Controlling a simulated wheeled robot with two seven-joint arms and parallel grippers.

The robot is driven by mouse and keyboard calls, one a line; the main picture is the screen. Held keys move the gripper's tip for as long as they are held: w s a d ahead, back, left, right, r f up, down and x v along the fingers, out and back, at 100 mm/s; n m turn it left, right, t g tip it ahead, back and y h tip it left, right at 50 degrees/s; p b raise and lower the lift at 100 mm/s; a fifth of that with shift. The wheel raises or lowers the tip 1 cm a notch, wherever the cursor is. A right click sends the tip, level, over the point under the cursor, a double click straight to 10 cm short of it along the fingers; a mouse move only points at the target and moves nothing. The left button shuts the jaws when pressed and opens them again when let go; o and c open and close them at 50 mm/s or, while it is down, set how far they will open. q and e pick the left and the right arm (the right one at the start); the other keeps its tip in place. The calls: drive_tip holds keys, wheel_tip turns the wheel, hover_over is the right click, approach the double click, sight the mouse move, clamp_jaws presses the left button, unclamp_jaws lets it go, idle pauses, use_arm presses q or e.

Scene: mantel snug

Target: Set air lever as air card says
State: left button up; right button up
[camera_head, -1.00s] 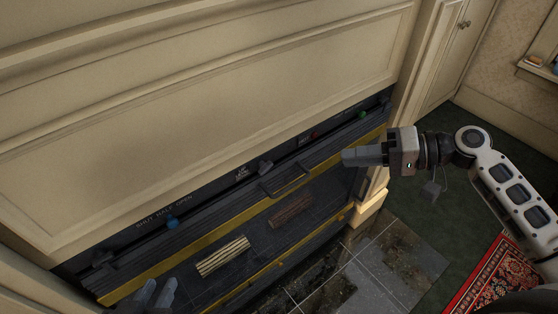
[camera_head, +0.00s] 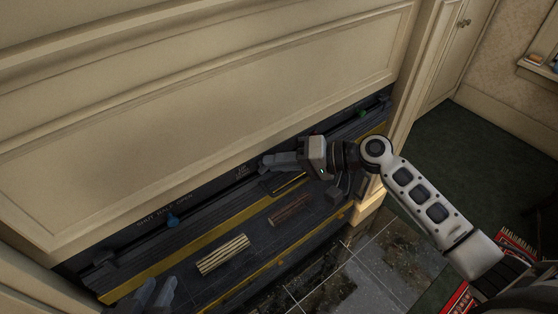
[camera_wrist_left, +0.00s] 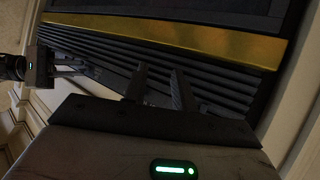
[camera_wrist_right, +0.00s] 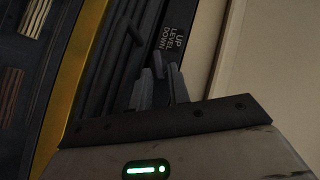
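My right gripper (camera_head: 270,162) reaches in from the right under the mantel panel, beside a label. In the right wrist view its fingers (camera_wrist_right: 160,88) are apart, and a small dark lever tip (camera_wrist_right: 158,64) shows just beyond the gap, next to the label reading UP, LEVEL, DOWN (camera_wrist_right: 174,45). A blue-knobbed lever (camera_head: 172,220) sits further left, below the lettering SHUT HALF OPEN (camera_head: 165,210). I cannot tell which lever is the air lever, and I see no readable air card. My left gripper (camera_head: 155,292) is at the lower left; its fingers (camera_wrist_left: 160,85) are apart and empty, facing dark slats.
The dark hearth front has a yellow metal strip (camera_head: 235,215). A green knob (camera_head: 361,113) is at the right end. The cream panel (camera_head: 200,110) overhangs the levers.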

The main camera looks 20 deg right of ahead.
clamp_jaws()
drive_tip(key=r+n+h+p, duration=0.1)
drive_tip(key=p, duration=0.3)
drive_tip(key=shift+s+a+r+h, duration=0.1)
drive_tip(key=shift+a+r+h, duration=0.05)
drive_tip(key=shift+h, duration=0.15)
drive_tip(key=shift+h+p, duration=0.4)
drive_tip(key=shift+p, duration=0.15)
use_arm(q)
drive_tip(key=shift+a+r+g+p, duration=0.15)
drive_tip(key=shift+r+p, duration=0.1)
drive_tip(key=shift+r, duration=0.35)
drive_tip(key=shift+a+r+g+p, duration=0.1)
drive_tip(key=shift+r+g+p, duration=0.1)
drive_tip(key=shift+r, duration=0.35)
use_arm(e)
drive_tip(key=shift+a+f+n+h, duration=0.1)
drive_tip(key=shift+f+n+h, duration=0.3)
drive_tip(key=shift+n, duration=0.1)
use_arm(q)
drive_tip(key=shift+w, duration=0.1)
use_arm(e)
unclamp_jaws()
